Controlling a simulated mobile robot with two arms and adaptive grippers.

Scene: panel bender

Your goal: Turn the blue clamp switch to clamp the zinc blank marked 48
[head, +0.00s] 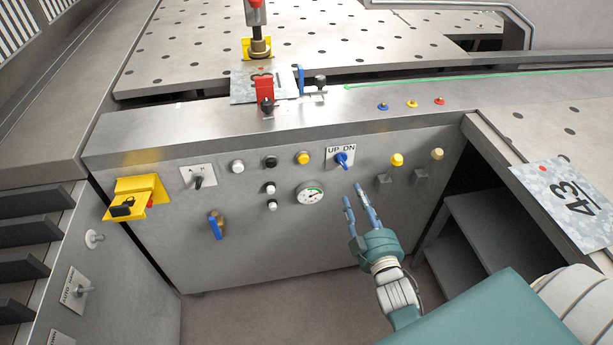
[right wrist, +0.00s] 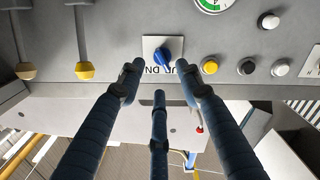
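The blue clamp switch (head: 342,159) sits under an "UP DN" label on the grey front panel. It also shows in the right wrist view (right wrist: 168,52), just beyond the fingertips. My right gripper (head: 357,196) is below and slightly right of the switch, its fingers (right wrist: 160,88) spread with nothing between them. It looks apart from the switch. A small zinc blank (head: 243,92) lies under the red-handled clamp (head: 265,88); I cannot read its number. Another zinc blank (head: 570,190) lies on the right table, with sideways digits that look like 43. My left gripper is not in view.
A yellow bracket with a padlock (head: 122,209) juts out at left. Open shelving (head: 487,235) stands at right.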

